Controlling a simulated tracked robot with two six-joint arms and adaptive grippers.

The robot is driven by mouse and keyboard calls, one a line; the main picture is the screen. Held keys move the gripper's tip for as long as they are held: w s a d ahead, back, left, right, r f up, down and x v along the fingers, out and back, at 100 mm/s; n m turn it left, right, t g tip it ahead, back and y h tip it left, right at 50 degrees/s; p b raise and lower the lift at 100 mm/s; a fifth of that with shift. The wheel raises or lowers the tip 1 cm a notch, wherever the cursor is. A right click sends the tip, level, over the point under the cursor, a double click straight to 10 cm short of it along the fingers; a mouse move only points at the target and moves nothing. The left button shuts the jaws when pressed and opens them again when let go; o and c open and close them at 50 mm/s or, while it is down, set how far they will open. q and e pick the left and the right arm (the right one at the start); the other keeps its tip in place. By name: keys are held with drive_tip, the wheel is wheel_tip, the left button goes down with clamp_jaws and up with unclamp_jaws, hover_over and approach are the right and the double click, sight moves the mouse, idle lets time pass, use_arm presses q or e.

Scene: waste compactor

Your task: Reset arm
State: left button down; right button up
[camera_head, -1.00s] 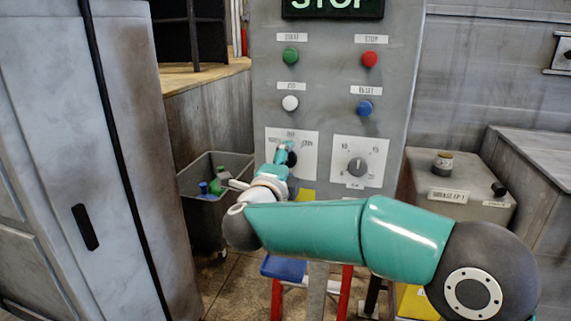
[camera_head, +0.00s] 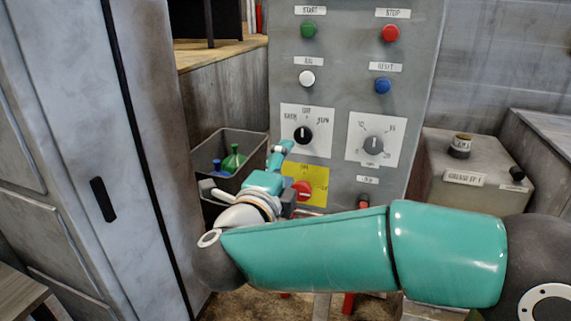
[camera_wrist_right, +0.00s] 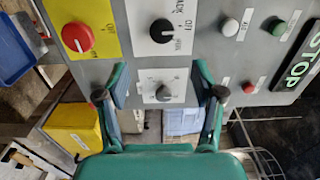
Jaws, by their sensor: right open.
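My right gripper (camera_head: 286,168) is in front of the grey control panel (camera_head: 350,25), its arm coming in from the right. In the right wrist view its two fingers (camera_wrist_right: 161,88) are spread apart with nothing between them. A grey dial on a white plate (camera_wrist_right: 163,91) shows in the gap, behind the fingers. In the head view one finger overlaps the panel by the black selector (camera_head: 303,134), near the red knob (camera_head: 303,189) on its yellow plate. I cannot tell whether it touches the panel. My left gripper is not in view.
The panel carries green (camera_head: 309,30), red (camera_head: 390,33), white (camera_head: 307,78) and blue (camera_head: 383,86) buttons. A bin (camera_head: 235,143) with bottles stands left of it, beside a tall grey cabinet (camera_head: 95,110). A grey box (camera_head: 470,160) is at the right.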

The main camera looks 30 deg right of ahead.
drive_tip(key=w+a+f+n+t+y, duration=0.1)
drive_tip(key=w+a+f+n+y, duration=0.1)
drive_tip(key=w+f+n, duration=0.3)
drive_tip(key=w+a+f+n+t+y, duration=0.1)
drive_tip(key=a+f+n+y, duration=0.15)
drive_tip(key=f, duration=0.55)
drive_tip(key=w+a+f+n+y, duration=0.1)
drive_tip(key=w+f+n+y, duration=0.2)
drive_tip(key=f+n, duration=0.25)
drive_tip(key=s+a+f+n+g+y, duration=0.2)
drive_tip(key=f+n, duration=0.1)
drive_tip(key=f, duration=0.7)
drive_tip(key=s+a+f+n+g+y, duration=0.1)
drive_tip(key=s+a+f+n+y, duration=0.15)
drive_tip(key=f, duration=0.65)
drive_tip(key=s+a+f+n+g+y, duration=0.2)
drive_tip(key=s+f+g, duration=0.3)
drive_tip(key=s+f, duration=0.4)
drive_tip(key=s+a+f+n+g+y, duration=0.2)
drive_tip(key=s+f+n+g, duration=0.3)
drive_tip(key=s+f, duration=0.4)
drive_tip(key=s+y, duration=0.1)
drive_tip(key=s, duration=0.5)
drive_tip(key=shift+a+f+y, duration=0.2)
drive_tip(key=shift+a+y, duration=0.1)
drive_tip(key=shift+a, duration=0.1)
